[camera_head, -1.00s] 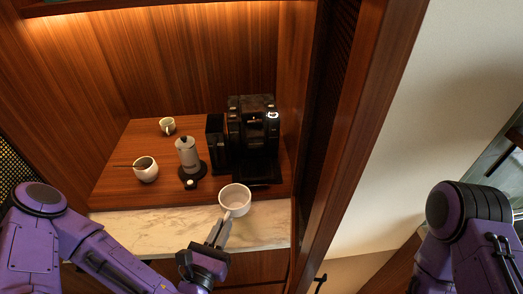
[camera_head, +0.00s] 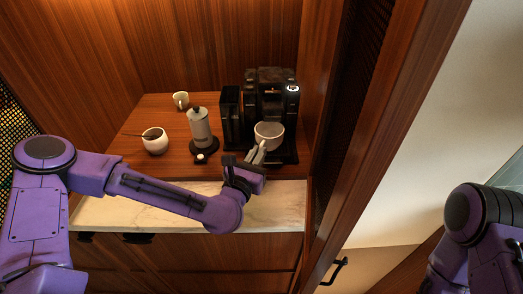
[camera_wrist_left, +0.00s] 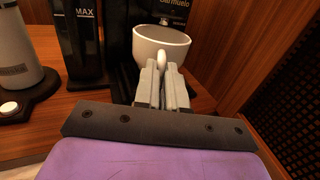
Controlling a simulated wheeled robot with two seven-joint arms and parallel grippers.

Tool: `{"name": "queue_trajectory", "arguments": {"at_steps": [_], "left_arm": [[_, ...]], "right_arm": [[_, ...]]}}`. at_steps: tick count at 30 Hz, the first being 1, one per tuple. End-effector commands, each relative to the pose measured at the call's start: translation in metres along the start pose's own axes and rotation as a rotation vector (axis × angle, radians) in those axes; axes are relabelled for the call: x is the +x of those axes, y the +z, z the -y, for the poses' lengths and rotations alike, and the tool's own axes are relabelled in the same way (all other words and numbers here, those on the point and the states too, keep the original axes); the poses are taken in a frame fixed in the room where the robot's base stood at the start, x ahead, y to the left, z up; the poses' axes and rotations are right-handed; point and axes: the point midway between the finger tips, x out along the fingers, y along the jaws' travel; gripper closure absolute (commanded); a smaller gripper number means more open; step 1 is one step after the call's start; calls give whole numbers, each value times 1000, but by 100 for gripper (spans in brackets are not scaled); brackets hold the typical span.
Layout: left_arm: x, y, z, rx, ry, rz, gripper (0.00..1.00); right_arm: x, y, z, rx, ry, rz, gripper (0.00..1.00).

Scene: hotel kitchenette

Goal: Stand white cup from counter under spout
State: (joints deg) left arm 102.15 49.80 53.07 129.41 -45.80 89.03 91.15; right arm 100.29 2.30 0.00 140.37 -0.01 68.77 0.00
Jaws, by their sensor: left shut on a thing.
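The white cup (camera_head: 269,135) is upright in front of the black coffee machine (camera_head: 271,95), over its drip tray (camera_head: 283,156). My left gripper (camera_head: 258,152) is shut on the cup's handle, on the side facing me. In the left wrist view the cup (camera_wrist_left: 163,42) shows beyond the two grey fingers (camera_wrist_left: 162,84), which pinch the handle. I cannot tell whether the cup's base touches the tray. The spout is hard to make out in the dark machine. My right gripper is out of view; only my right arm shows at the right edge.
A white bowl (camera_head: 155,141) with a dark utensil and a small mug (camera_head: 181,99) stand farther left. The marble front strip (camera_head: 130,210) is clear. A wooden side panel (camera_head: 350,120) rises close on the right.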

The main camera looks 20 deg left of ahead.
Motion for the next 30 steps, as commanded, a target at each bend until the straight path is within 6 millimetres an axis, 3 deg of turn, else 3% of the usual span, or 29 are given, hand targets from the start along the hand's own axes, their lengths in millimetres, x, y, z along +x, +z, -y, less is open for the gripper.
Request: {"name": "queue_trajectory", "arguments": {"at_steps": [5,8,20,21,23,30], "left_arm": [[32,1,1,2,0,-2,100],[30,-12,0,0,0,-2,100],[29,-20,0,0,0,2,100],[29,-19,0,1,0,0,80],[29,-19,0,1,0,0,64],[29,-19,0,1,0,0,64]], "right_arm": [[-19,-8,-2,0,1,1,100],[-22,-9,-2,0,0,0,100],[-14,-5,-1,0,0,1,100],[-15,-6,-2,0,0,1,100],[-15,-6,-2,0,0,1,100],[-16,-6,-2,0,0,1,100]]}}
